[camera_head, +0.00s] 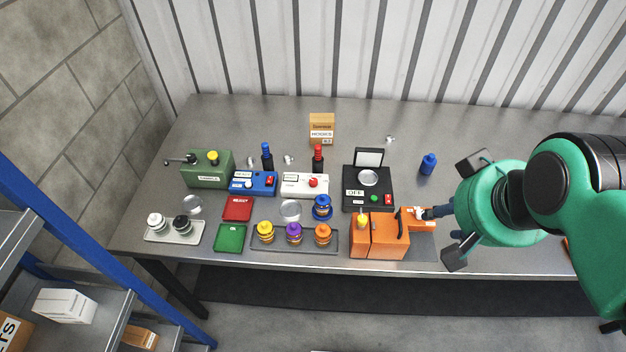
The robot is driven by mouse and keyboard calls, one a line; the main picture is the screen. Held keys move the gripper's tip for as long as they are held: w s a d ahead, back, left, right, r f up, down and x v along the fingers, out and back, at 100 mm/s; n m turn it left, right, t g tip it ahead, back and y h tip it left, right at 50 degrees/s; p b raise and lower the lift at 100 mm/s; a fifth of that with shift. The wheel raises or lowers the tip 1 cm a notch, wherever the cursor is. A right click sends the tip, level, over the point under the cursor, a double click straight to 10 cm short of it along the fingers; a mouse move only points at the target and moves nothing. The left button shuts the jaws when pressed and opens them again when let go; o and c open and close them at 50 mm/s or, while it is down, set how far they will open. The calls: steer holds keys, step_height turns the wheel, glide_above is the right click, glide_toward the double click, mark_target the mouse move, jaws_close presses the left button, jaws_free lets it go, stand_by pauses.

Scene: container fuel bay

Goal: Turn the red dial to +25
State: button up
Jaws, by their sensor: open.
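A round red knob (313,183) sits on top of a white box (298,190) in the middle of the table; it looks like the red dial. Its scale and pointer are too small to read. My gripper (438,222) is at the right, open, with its fingers pointing left beside the right end of an orange box (386,238). One fingertip is close to a small white part (420,213) there; I cannot tell whether they touch. The gripper is well to the right of the red knob, with the black box between them.
A black box (351,200) with a raised lid, a blue box (240,189) and a red-capped bottle (318,165) surround the white box. A tray (272,244) of several coloured jars stands in front. A blue bottle (428,164) stands behind my gripper. The back right tabletop is clear.

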steer(key=w, duration=0.1)
steer(key=n+g+p, duration=0.5)
steer(key=n+g, duration=0.1)
steer(key=n, duration=1.5)
glide_above(313, 180)
step_height(313, 180, down, 19)
steer(key=shift+f+b, duration=0.2)
steer(key=shift+b, duration=0.1)
step_height(313, 180, down, 14)
steer(key=shift+r+b, duration=0.1)
steer(key=shift+b, duration=0.45)
